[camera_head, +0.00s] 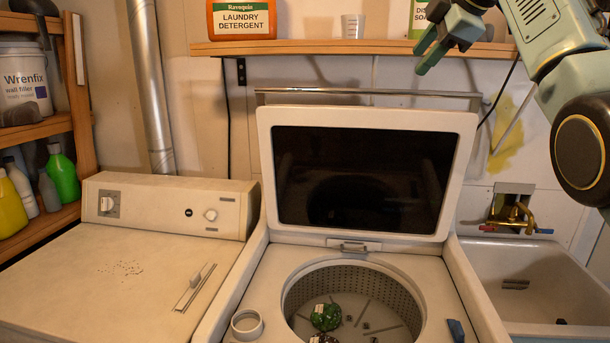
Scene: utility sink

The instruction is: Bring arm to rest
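My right arm comes in from the upper right, in front of the wall. Its gripper (419,61) is raised above the washing machine's open lid and points down to the left, in front of the right part of the shelf. Its two greenish fingers show a gap between them, with nothing held. My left gripper and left arm are not in view.
The washing machine lid (466,160) stands open, with green and dark items (326,317) in the drum. A shelf (330,47) holds a laundry detergent bottle (241,22), a cup (352,27) and a soap bottle (418,14). A sink (540,262) is at right, a dryer (75,270) at left.

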